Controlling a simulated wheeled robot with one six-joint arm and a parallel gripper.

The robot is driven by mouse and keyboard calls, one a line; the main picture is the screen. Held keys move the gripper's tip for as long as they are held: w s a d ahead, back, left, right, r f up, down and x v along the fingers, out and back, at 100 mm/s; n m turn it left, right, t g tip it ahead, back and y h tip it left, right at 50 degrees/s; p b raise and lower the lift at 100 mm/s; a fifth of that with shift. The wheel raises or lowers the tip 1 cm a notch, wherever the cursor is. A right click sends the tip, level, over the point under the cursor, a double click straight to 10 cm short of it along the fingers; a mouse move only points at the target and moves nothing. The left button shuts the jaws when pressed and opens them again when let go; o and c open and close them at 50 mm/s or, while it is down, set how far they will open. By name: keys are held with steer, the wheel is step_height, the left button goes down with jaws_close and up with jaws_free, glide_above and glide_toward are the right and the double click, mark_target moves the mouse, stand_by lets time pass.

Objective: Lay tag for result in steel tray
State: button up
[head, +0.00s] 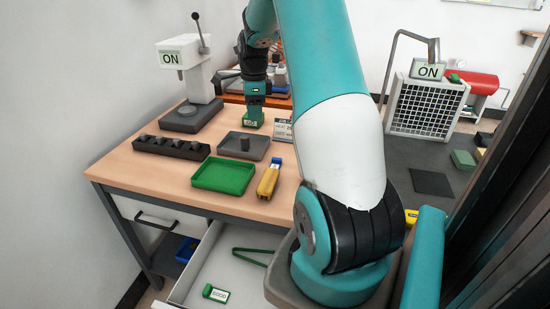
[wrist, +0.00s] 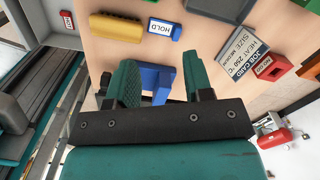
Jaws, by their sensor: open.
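My gripper (wrist: 158,72) is open in the wrist view, its two green fingers apart. A blue bracket-shaped thing shows in the gap, below the fingers; I cannot tell that it is touched. A blue-edged HOLD tag (wrist: 163,28) lies on the table beyond the fingertips. A green GOOD tag (head: 216,293) lies in the open drawer in the head view. A red-edged tag (wrist: 67,20) shows at the upper left of the wrist view, its print too small to be sure of. The grey steel tray (head: 232,153) stands on the table with a grey cylindrical part (head: 244,143) in it.
A green tray (head: 223,176) and a yellow tool (head: 268,180) stand near the table's front. A dark holder (head: 171,147) and a press (head: 190,75) are left. My arm hides the table's right side.

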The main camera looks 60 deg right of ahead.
steer(key=s+d+f+m, duration=0.3)
steer(key=s+d+m, duration=0.15)
steer(key=d, duration=0.25)
steer(key=p, duration=0.3)
glide_toward(274, 166)
steer(key=d+f, duration=0.2)
steer(key=shift+w+d, duration=0.25)
steer(key=shift+w, duration=0.05)
steer(key=shift+a+f+p, duration=0.2)
steer(key=shift+f+p, duration=1.1)
steer(key=shift+f, duration=1.5)
jaws_close()
